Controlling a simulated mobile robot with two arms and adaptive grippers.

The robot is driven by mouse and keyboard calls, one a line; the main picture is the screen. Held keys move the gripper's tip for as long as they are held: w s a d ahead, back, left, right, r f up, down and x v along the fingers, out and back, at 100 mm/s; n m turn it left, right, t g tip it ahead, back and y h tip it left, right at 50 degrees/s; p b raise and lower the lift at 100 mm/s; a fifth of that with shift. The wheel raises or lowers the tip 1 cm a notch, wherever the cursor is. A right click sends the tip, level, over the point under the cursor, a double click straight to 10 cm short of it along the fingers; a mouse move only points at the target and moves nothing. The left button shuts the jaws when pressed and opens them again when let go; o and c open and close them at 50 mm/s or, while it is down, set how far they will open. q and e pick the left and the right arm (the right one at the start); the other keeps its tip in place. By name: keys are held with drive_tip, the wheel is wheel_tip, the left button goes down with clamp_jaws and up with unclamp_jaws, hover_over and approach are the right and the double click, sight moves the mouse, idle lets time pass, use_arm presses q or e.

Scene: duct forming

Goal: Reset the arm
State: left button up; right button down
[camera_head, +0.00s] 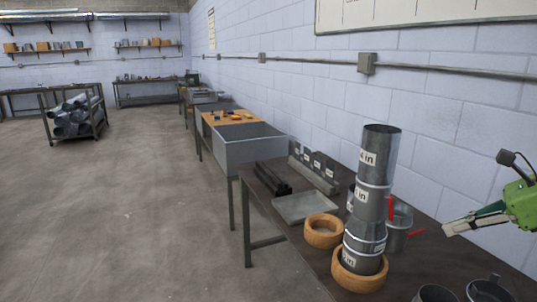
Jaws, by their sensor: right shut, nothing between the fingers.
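The stack stands upright in a wooden ring (358,279). Its top grey metal duct (379,158) is labelled "4 in", and further labelled sections sit below it. There is a visible gap in the picture between the gripper and the stack. My left gripper is not in view.
A second wooden ring (323,232) and a grey tray (305,207) lie left of the stack. A metal container (397,232) and red-handled tools (416,233) are behind it. Open metal cylinders (436,293) stand at the front right.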

drive_tip(key=w+a+r+m+t+y, duration=0.1)
drive_tip(key=w+a+m+t+y, duration=0.2)
drive_tip(key=a, duration=0.8)
drive_tip(key=w+a+r+m+t+y, duration=0.1)
drive_tip(key=a+m+t+y, duration=0.3)
drive_tip(key=a, duration=0.7)
drive_tip(key=s+d+f+m+t+h, duration=0.2)
drive_tip(key=s+d+f+m+h, duration=0.15)
drive_tip(key=f+m+h, duration=0.85)
drive_tip(key=s+d+f+m+t+h, duration=0.15)
drive_tip(key=d+f+m+h, duration=0.3)
drive_tip(key=f+m, duration=0.85)
drive_tip(key=s+a+f+m+g+y, duration=0.15)
drive_tip(key=s+f+m+g, duration=0.3)
drive_tip(key=s, duration=0.45)
drive_tip(key=s+a+f+m+g, duration=0.25)
drive_tip(key=s+f+g, duration=0.2)
drive_tip(key=s, duration=0.55)
drive_tip(key=s+a+f+m+g+y, duration=0.1)
drive_tip(key=s+f+m+g, duration=0.35)
drive_tip(key=s, duration=0.45)
wheel_tip(320, 180, down, 27)
drive_tip(key=s, duration=0.3)
drive_tip(key=s+d+f+g, duration=0.2)
drive_tip(key=s+d+f, duration=0.1)
drive_tip(key=s+f, duration=1.3)
drive_tip(key=shift+s+f, duration=0.35)
drive_tip(key=shift+f, duration=0.1)
